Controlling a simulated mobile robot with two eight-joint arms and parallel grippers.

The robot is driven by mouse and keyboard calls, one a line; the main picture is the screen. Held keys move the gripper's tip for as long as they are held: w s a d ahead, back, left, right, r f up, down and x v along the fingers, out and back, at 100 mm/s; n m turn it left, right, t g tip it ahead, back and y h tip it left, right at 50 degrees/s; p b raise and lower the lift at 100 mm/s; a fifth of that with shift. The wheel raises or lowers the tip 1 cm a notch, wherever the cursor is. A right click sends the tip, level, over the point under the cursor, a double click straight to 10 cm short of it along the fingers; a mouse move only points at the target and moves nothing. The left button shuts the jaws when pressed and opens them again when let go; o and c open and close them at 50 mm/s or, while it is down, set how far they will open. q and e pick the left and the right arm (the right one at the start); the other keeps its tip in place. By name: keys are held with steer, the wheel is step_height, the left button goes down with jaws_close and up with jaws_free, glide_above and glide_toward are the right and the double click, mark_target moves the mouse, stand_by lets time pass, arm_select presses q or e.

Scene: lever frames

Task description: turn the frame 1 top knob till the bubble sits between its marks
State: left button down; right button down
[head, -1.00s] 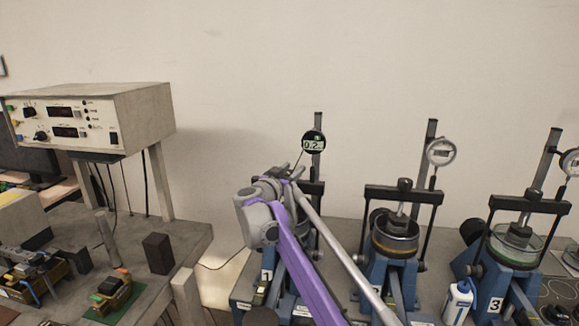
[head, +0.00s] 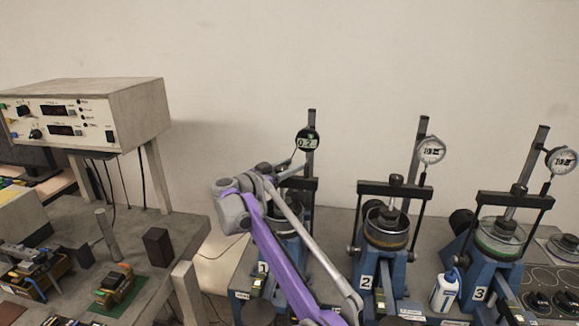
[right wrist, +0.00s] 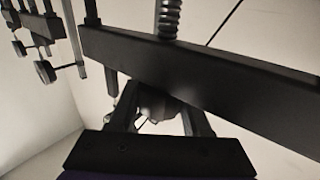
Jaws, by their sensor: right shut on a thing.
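In the right wrist view, the gripper (right wrist: 160,118) is shut on a dark rounded knob (right wrist: 158,103) beside the black crossbar (right wrist: 215,75). The knob is hidden in the head view. I cannot make out the bubble or its marks. My left gripper is not in view.
Frame 2 (head: 385,235) and frame 3 (head: 500,240) stand to the right, each with a round dial gauge. A white bottle (head: 445,291) stands between them. A bench with an instrument box (head: 95,115) and circuit parts is at the left.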

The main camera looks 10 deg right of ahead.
steer(key=shift+c, duration=1.8)
jaws_free()
steer(key=b+v, duration=0.1)
steer(key=v, duration=0.9)
steer(key=shift+s, duration=0.1)
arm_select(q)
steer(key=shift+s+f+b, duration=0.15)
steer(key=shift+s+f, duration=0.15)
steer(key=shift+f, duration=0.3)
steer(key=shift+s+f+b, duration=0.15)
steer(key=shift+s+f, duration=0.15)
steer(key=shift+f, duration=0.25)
arm_select(e)
steer(key=shift+s+a, duration=0.2)
steer(key=shift+a, duration=0.1)
